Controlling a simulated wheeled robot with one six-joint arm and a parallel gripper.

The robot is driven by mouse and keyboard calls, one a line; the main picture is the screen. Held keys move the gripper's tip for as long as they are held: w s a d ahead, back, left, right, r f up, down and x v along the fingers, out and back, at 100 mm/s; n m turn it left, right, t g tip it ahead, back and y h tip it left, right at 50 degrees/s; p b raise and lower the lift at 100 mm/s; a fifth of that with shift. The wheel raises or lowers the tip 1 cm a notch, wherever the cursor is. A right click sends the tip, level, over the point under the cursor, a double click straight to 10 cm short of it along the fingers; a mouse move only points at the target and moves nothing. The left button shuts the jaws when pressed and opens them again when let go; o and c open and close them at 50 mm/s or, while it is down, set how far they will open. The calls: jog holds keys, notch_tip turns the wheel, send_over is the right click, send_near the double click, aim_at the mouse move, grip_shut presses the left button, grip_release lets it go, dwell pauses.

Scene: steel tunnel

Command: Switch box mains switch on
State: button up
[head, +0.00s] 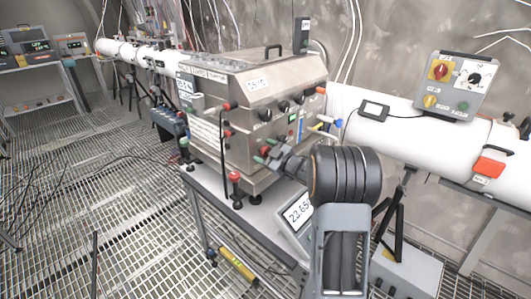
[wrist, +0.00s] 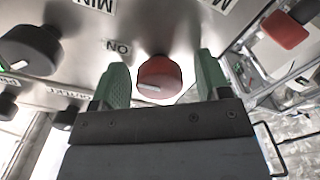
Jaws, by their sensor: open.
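A steel box (head: 255,95) with a sloped front panel of knobs stands on a trolley in the head view. My gripper (head: 266,152) is at its lower front face. In the wrist view a round red knob (wrist: 158,77) with a white pointer line sits on the steel panel, beside an upside-down "ON" label (wrist: 117,47). The pointer lies roughly sideways in the picture. The green fingers of my gripper (wrist: 163,80) are open, one on each side of the red knob, with gaps visible. The knob's near edge lies close to the gripper's dark body.
In the head view a grey control box (head: 450,85) with a red-on-yellow switch stands on the white pipe at right. A display (head: 298,212) is below my arm.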

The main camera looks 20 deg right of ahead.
aim_at(259, 140)
jog(key=shift+r, duration=0.15)
jog(key=shift+r, duration=0.3)
notch_tip(259, 140, up, 3)
jog(key=shift+s+f, duration=0.1)
jog(key=s+a+r, duration=0.2)
jog(key=s+r, duration=0.7)
jog(key=s, duration=0.4)
jog(key=shift+s+a+r, duration=0.15)
jog(key=shift+s+a, duration=0.15)
jog(key=shift+a, duration=0.05)
